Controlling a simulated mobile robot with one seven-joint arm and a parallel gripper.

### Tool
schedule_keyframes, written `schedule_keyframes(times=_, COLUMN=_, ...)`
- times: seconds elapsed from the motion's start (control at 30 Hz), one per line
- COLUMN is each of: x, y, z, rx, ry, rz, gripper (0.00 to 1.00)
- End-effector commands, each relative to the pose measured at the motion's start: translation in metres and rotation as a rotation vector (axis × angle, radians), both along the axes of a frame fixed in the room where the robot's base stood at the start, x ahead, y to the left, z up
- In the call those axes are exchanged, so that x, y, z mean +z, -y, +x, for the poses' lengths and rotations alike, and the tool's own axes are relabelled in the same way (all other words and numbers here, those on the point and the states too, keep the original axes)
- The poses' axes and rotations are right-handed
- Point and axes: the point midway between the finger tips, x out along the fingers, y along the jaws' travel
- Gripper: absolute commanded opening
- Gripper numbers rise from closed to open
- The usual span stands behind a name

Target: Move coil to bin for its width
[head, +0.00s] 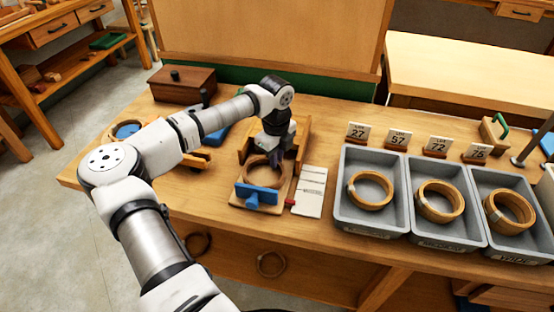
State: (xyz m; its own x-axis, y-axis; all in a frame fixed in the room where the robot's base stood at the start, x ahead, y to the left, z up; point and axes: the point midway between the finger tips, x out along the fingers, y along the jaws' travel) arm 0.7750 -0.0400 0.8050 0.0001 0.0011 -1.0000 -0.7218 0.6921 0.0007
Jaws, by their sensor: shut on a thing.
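A wooden coil (257,171) lies in a wooden fixture (236,201) with side walls and a blue block (259,196) at its front. My gripper (277,156) points down at the coil's back right edge and is shut on it; the fingers are small and partly hidden. Three grey bins stand to the right: the left bin (343,212), the middle bin (414,222) and the right bin (484,232). Each holds a similar coil: left (356,201), middle (427,212), right (494,221). Number cards behind them appear to read 27, 57, 72 and 75 or 76.
A white marked card (311,190) lies between the fixture and the left bin. A brown box (182,84) stands at the back left. A blue-topped item (127,130) sits at the left end of the bench. Stands and tools crowd the right end.

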Motion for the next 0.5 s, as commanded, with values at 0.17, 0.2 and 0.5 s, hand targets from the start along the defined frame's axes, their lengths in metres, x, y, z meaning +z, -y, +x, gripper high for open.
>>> schedule_keyframes(times=0.17, x=0.0001, y=-0.0012, z=0.0044, rx=-0.001, ry=0.001, rz=-0.001, gripper=0.00)
schedule_keyframes(times=0.2, x=0.0003, y=-0.0012, z=0.0044, rx=-0.001, ry=0.001, rz=-0.001, gripper=0.00)
schedule_keyframes(times=0.5, x=0.0002, y=-0.0013, z=0.0041, rx=0.000, ry=0.001, rz=-0.001, gripper=0.31)
